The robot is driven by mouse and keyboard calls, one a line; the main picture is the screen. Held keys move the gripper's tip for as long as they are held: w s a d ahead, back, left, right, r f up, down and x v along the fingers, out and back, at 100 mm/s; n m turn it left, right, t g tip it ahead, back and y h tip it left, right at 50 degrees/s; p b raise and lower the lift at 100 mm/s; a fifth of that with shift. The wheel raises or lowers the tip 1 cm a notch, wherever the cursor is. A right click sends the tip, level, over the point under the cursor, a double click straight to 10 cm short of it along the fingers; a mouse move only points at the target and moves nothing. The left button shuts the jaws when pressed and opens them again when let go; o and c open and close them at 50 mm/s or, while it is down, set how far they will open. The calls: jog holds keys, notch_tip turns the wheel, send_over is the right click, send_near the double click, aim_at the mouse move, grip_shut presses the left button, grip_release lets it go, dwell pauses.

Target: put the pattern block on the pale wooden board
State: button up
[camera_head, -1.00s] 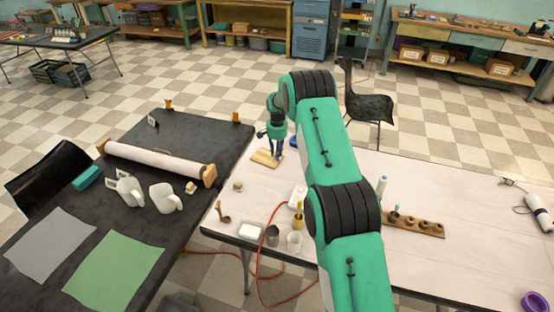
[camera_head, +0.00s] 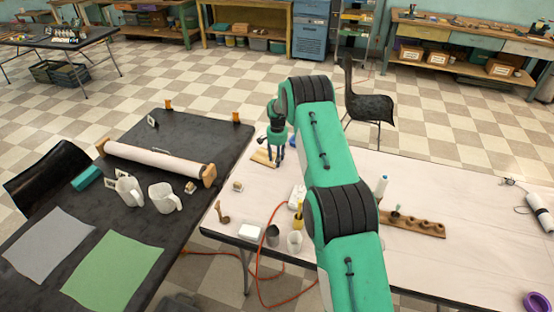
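The pale wooden board (camera_head: 261,156) lies flat at the far left part of the white table. My gripper (camera_head: 276,164) points down at the board, and its fingers cover part of the board's right side. The fingers are too small to tell whether they are open or shut, or whether anything is between them. I cannot identify the pattern block for certain. A small pale block-like piece (camera_head: 238,186) stands near the white table's left edge, in front of the board and apart from my gripper.
On the white table (camera_head: 455,200) stand a wooden pestle (camera_head: 222,212), a white dish (camera_head: 250,231), a grey cup (camera_head: 272,235), a white cup (camera_head: 294,242) and a wooden holder with holes (camera_head: 420,225). The dark table (camera_head: 190,127) at left holds two white jugs and a paper roll.

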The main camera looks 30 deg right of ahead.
jog(key=shift+r, duration=0.1)
notch_tip(320, 180, up, 12)
jog(key=p, duration=0.2)
dwell(0.6)
dwell(0.4)
jog(key=shift+r, duration=0.15)
